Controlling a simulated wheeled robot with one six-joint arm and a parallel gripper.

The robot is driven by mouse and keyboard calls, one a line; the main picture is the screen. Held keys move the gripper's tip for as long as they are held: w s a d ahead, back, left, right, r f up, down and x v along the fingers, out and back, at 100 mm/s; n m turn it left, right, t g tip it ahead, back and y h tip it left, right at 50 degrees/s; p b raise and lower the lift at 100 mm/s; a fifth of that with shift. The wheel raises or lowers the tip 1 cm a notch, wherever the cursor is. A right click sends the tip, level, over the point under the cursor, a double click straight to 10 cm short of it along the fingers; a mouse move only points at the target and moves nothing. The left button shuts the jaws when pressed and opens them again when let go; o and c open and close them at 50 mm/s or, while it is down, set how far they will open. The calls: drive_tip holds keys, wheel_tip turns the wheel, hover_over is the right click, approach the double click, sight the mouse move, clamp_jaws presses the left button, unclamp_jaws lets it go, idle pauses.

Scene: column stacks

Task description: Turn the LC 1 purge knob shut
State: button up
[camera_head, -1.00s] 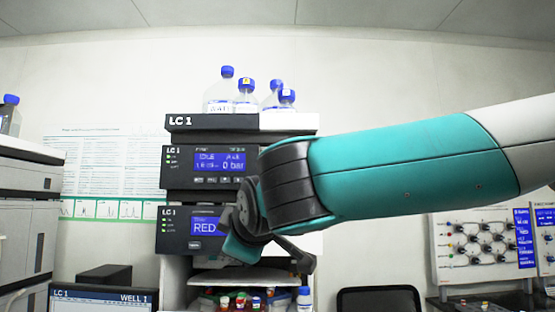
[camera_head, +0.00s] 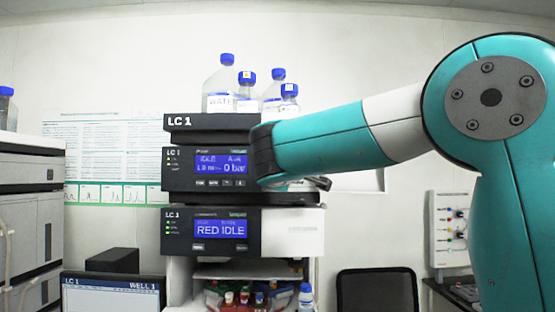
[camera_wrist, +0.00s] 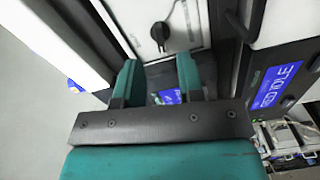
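The LC 1 stack has an upper module (camera_head: 180,172) reading IDLE and 0 bar, and a lower module (camera_head: 180,233) reading RED IDLE. In the wrist view, a black knob (camera_wrist: 159,33) with a pointed handle sits on a pale panel, beyond my fingertips; I take it for the purge knob. My gripper (camera_wrist: 157,75) is open, its two teal fingers apart with nothing between them. The knob lies ahead of the gap, not touched. In the head view my arm crosses the stack's right side, and the knob and fingers cannot be made out there.
Bottles with blue caps (camera_head: 220,85) stand on top of the stack. A shelf of small bottles (camera_head: 245,297) is below. A monitor (camera_head: 110,293) stands at lower left, and a panel with coloured knobs (camera_head: 452,230) hangs at right.

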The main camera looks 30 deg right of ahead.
drive_tip(key=p+x, duration=0.1)
drive_tip(key=x, duration=0.4)
drive_tip(key=shift+w+p, duration=0.1)
drive_tip(key=shift+p, duration=0.3)
clamp_jaws()
